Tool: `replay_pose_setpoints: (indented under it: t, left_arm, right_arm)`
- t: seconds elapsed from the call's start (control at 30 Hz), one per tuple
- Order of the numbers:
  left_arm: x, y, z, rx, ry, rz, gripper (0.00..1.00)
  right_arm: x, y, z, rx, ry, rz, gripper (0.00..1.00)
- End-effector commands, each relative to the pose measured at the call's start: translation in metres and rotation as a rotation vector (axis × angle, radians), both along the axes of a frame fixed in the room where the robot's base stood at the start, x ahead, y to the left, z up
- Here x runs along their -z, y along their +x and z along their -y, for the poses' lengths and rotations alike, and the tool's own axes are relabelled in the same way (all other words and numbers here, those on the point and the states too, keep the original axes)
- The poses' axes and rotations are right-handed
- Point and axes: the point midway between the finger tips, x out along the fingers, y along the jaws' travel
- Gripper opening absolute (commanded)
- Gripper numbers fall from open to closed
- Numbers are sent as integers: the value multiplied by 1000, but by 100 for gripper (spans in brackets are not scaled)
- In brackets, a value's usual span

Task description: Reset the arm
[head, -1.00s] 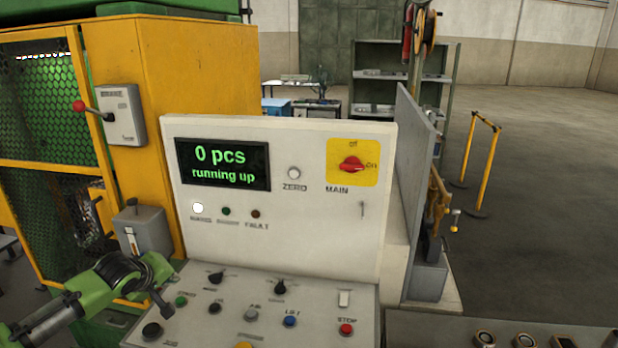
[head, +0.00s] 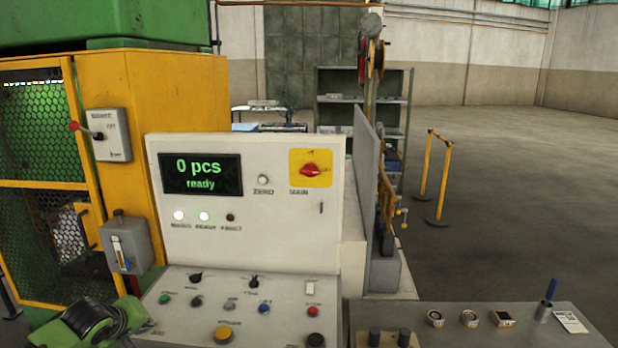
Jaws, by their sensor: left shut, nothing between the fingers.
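My left gripper (head: 135,326) is at the bottom left of the head view, with green and black arm parts beside it. It is shut and empty, over the left edge of the sloped button desk (head: 180,325), and its lower part is cut off by the frame. The upright control panel (head: 270,235) stands behind. Its display (head: 201,175) reads "0 pcs ready". Two lamps below it are lit white and pale green; the fault lamp (head: 230,217) is dark. The red main switch (head: 311,170) sits on a yellow plate. My right gripper is not in view.
A yellow machine with a mesh door (head: 45,150) stands at the left, with a red-knobbed lever box (head: 108,135) and a grey slider box (head: 127,245). A dark bench (head: 560,335) with small parts is at the lower right. Open floor lies beyond the yellow barrier (head: 440,185).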

Motion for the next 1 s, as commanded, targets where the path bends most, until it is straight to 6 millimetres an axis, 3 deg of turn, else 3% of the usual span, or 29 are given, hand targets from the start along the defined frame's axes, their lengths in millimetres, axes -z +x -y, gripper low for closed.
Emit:
replay_pose_setpoints:
  t: [0.27,0.47,0.6,0.73,0.87,1.0]
  left_arm:
    - [42,-30,64,169,63,-65,0]
    - [79,-74,129,351,127,-117,0]
    - [106,-127,184,520,180,-151,0]
    - [118,-181,222,654,233,-173,0]
    - [123,-235,239,747,284,-201,0]
    - [123,-286,237,804,337,-248,0]
  right_arm:
    - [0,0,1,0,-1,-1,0]
    - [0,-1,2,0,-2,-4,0]
    - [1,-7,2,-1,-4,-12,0]
    - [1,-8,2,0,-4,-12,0]
    - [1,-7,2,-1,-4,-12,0]
    - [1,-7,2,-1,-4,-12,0]
